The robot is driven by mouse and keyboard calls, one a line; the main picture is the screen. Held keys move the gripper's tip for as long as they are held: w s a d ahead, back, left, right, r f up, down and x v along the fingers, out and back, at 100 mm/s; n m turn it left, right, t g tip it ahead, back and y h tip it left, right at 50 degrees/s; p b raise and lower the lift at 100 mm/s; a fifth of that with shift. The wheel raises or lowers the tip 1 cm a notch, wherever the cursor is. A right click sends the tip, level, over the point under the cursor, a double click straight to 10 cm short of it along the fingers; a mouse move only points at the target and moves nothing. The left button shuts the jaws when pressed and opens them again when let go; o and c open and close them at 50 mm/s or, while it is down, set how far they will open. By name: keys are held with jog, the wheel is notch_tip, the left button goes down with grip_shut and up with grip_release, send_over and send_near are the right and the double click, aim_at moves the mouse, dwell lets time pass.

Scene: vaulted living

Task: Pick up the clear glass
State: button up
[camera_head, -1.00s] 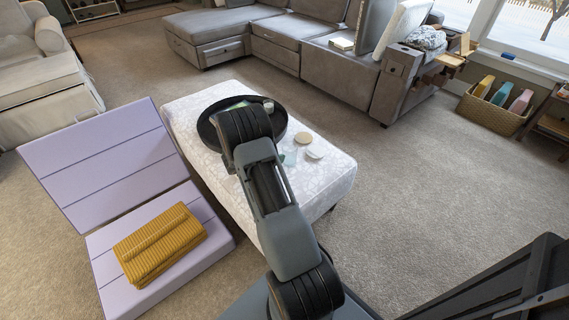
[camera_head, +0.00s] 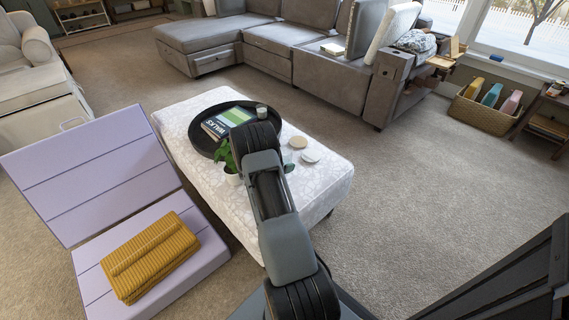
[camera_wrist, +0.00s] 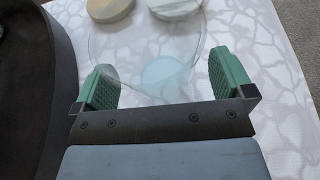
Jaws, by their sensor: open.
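The clear glass (camera_wrist: 148,52) shows in the wrist view as a see-through round shape with a pale blue-tinted base. It stands on the white patterned ottoman (camera_wrist: 270,120). My gripper (camera_wrist: 165,80) is open, with one green finger at each side of the glass's near part. I cannot tell whether either finger touches it. In the head view the ottoman (camera_head: 325,180) shows, but my arm hides the glass and most of the gripper.
Two round coasters, one tan (camera_wrist: 108,8) and one pale (camera_wrist: 175,6), lie just beyond the glass. A black tray (camera_head: 197,138) holds a book (camera_head: 228,122) and a small cup-like item (camera_head: 262,111). A potted plant (camera_head: 230,165) stands close left of my arm.

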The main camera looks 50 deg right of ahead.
jog(key=shift+c, duration=0.3)
jog(key=c, duration=1)
jog(key=shift+c, duration=0.3)
jog(key=shift+r, duration=0.1)
jog(key=shift+r+p, duration=0.3)
jog(key=shift+r, duration=0.1)
notch_tip(320, 180, up, 2)
jog(key=shift+r+p, duration=0.2)
jog(key=shift+p, duration=0.35)
jog(key=s+a+r+p, duration=0.3)
jog(key=s+a+r, duration=0.5)
jog(key=s, duration=0.3)
jog(key=shift+s+r+p, duration=0.25)
jog(key=shift+r+p, duration=0.1)
jog(key=shift+r, duration=0.5)
